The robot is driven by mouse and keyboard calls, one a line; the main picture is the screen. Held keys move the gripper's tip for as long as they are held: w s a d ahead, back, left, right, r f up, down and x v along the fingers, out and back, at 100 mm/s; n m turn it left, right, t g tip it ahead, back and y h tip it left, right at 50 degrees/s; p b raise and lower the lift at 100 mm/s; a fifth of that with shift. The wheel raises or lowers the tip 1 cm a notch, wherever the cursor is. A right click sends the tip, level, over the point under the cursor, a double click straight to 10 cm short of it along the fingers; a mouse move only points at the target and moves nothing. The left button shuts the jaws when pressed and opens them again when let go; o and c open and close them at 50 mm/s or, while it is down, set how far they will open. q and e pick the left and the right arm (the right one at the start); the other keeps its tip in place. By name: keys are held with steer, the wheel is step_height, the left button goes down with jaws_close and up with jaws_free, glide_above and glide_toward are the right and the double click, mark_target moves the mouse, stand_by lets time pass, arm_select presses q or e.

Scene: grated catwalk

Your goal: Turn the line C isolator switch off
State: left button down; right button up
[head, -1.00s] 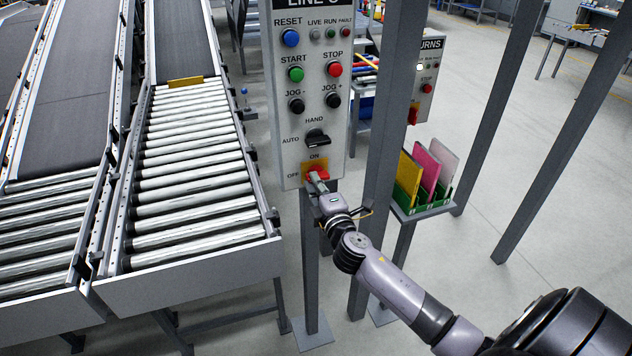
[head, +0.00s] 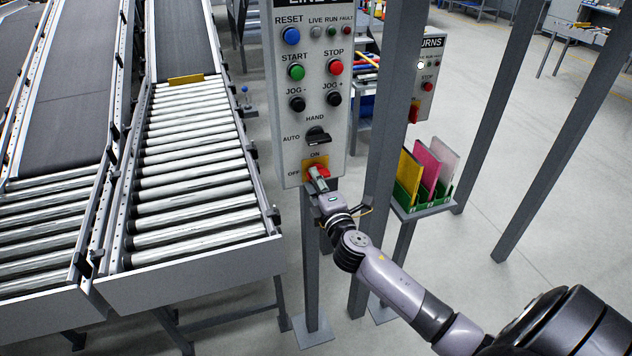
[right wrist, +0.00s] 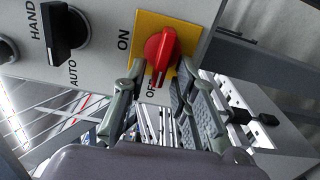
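The line C isolator switch (head: 318,171) is a red rotary knob on a yellow plate at the bottom of the grey control panel (head: 293,130). In the right wrist view the red knob (right wrist: 161,52) has its handle lying towards the OFF label, with ON to the left. My right gripper (head: 319,182) is at the switch, just below and in front of it. In the right wrist view the fingers of this gripper (right wrist: 160,75) are spread apart, one on each side of the handle, with small gaps visible. My left gripper is not in view.
Above the isolator is a black HAND/AUTO selector (head: 317,137), close to my gripper. A grey post (head: 388,120) stands just right of the panel. A roller conveyor (head: 190,160) is on the left. A shelf with coloured folders (head: 427,168) is on the right.

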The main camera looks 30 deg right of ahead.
steer(key=v, duration=1.2)
stand_by(0.5)
steer(key=s+a+f+m+g+y+b, duration=0.1)
steer(key=s+f+m+g, duration=0.3)
steer(key=f, duration=1.4)
steer(key=s+a+f+m+g+y+b, duration=0.15)
steer(key=s+f+g, duration=0.35)
steer(key=f, duration=1.4)
steer(key=s+a+f+m+g, duration=0.2)
steer(key=s+f, duration=0.5)
steer(key=s, duration=0.3)
steer(key=s+a+f+m+g+y, duration=0.1)
steer(key=s+a+f+m+g, duration=0.2)
steer(key=s+f, duration=0.4)
steer(key=s+a+f+m+g, duration=0.2)
steer(key=s+f, duration=0.6)
steer(key=s, duration=0.6)
steer(key=shift+s+a+m+g+y, duration=0.2)
steer(key=shift+s+m+g+y, duration=0.05)
steer(key=shift+s+g, duration=0.1)
